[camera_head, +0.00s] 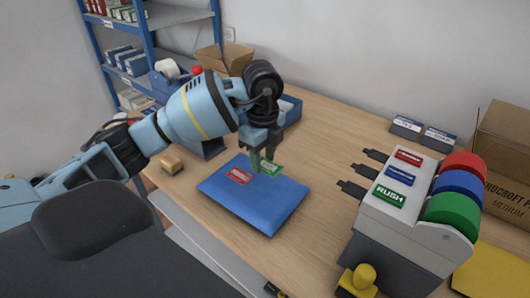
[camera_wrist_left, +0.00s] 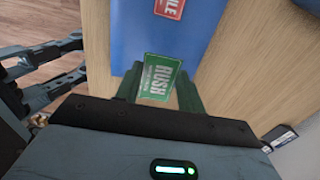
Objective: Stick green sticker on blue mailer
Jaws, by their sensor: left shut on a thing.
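The blue mailer (camera_head: 262,208) lies flat on the wooden counter, with a red sticker (camera_head: 238,176) near its far left edge. My left gripper (camera_head: 263,164) points down at the mailer's far edge, right of the red sticker. It is shut on the green sticker (camera_head: 274,168), which reads RUSH in the left wrist view (camera_wrist_left: 158,80). The mailer (camera_wrist_left: 130,32) and part of the red sticker (camera_wrist_left: 172,8) also show there. I cannot tell whether the green sticker touches the mailer. My right gripper is not in view.
A sticker dispenser (camera_head: 367,222) with red, blue and green rolls stands at the right, its dark tongues pointing left. A yellow-knobbed stamp (camera_head: 362,278) is in front. Counter right of the mailer is clear.

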